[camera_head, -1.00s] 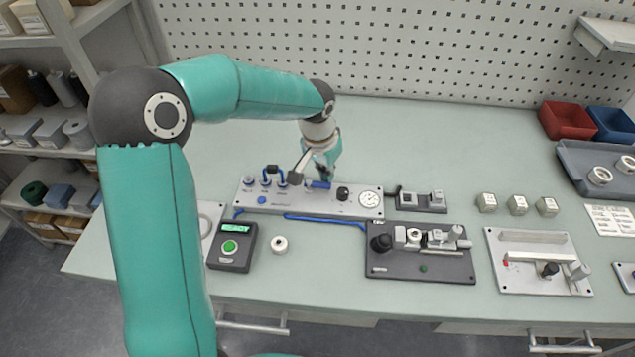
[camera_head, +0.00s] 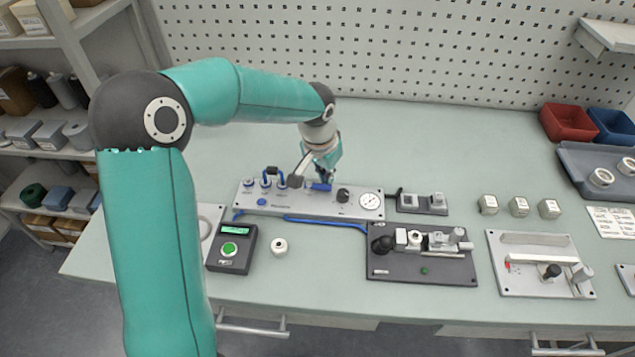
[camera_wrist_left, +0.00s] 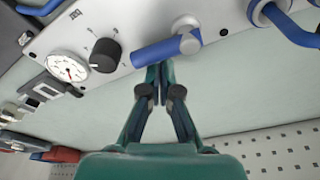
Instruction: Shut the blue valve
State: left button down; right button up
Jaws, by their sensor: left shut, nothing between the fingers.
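The blue valve has a blue lever handle (camera_head: 320,187) on the grey panel (camera_head: 270,208). In the left wrist view, the blue handle (camera_wrist_left: 152,52) runs from its silver pivot (camera_wrist_left: 188,40) toward the black knob and gauge, roughly along the panel and slightly tilted. My left gripper (camera_head: 325,178) is at the back edge of the panel, beside the handle. In the left wrist view, the shut, empty fingertips (camera_wrist_left: 158,70) are right at the handle's side; I cannot tell whether they touch it. My right gripper is not in view.
A black knob (camera_head: 343,194) and a round gauge (camera_head: 370,201) stand right of the handle. Blue-hosed fittings (camera_head: 266,182) stand left of it. A box with a green button (camera_head: 231,248), a white ring (camera_head: 279,246) and a dark fixture (camera_head: 420,266) lie in front. The table behind is clear.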

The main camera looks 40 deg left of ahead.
pick_arm(q)
jog(key=shift+s+d, duration=0.1)
dwell(0.3)
jog(key=shift+s+d+b, duration=0.2)
jog(key=shift+s+b, duration=0.1)
jog(key=shift+b, duration=0.05)
jog(key=shift+s+d, duration=0.1)
jog(key=shift+s+d+b, duration=0.2)
jog(key=shift+s+b, duration=0.05)
jog(key=shift+b, duration=0.05)
dwell(0.5)
